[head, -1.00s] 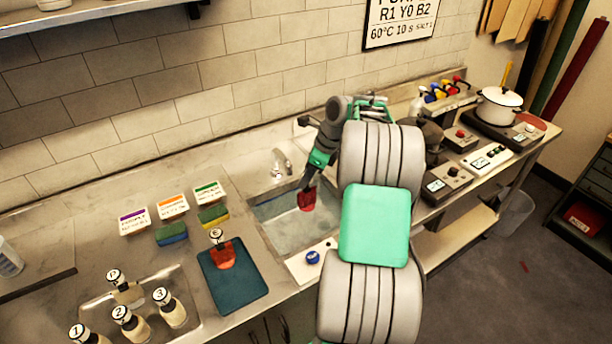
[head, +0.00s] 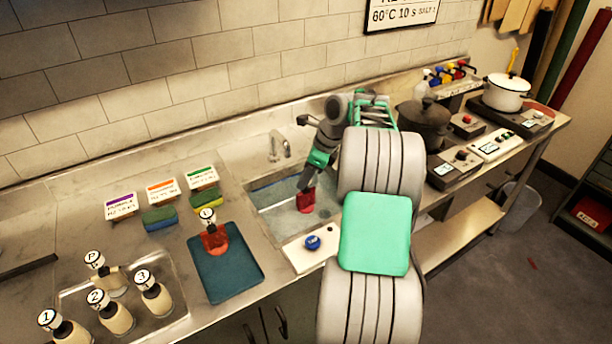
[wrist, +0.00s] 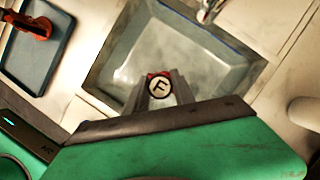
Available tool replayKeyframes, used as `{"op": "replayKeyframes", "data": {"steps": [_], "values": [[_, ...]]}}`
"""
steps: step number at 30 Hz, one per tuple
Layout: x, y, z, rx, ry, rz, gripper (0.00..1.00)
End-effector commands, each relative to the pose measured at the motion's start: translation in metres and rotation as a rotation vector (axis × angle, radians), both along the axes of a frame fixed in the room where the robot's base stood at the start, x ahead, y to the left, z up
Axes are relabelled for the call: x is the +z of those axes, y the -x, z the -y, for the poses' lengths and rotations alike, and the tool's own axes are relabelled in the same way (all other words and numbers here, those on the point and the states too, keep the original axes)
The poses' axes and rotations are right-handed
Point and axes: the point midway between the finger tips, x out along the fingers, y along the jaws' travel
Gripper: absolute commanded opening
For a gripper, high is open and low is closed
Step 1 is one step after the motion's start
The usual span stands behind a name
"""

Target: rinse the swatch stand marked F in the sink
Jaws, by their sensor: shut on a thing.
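My gripper (wrist: 160,88) is shut on the swatch stand marked F (wrist: 159,86), whose round white cap with a black F shows between the fingers in the wrist view. In the head view the stand's red swatch (head: 306,202) hangs below my gripper (head: 305,187), inside the outline of the sink (head: 262,211). The sink basin also shows in the wrist view (wrist: 150,35), under and around the stand. I cannot tell whether the swatch touches the water. The faucet (head: 279,146) stands at the sink's back edge.
A blue-green mat (head: 228,277) left of the sink bears another red swatch stand (head: 215,238). A tray (head: 178,300) at the far left holds several lettered or numbered stands. Sponges (head: 160,219) and labelled boxes (head: 162,190) stand behind. A blue knob (head: 313,242) is before the sink.

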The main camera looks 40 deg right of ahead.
Motion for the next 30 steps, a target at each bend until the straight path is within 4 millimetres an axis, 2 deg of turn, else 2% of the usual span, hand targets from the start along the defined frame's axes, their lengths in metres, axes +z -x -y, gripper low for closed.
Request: {"op": "replayKeyframes", "data": {"steps": [16,21,30], "values": [[-0.063,0.000,0.000,-0.001,0.000,-0.002,0.00],[-0.070,0.000,0.000,0.000,0.001,0.001,0.00],[-0.070,0.000,0.000,0.000,0.001,0.000,0.00]]}}
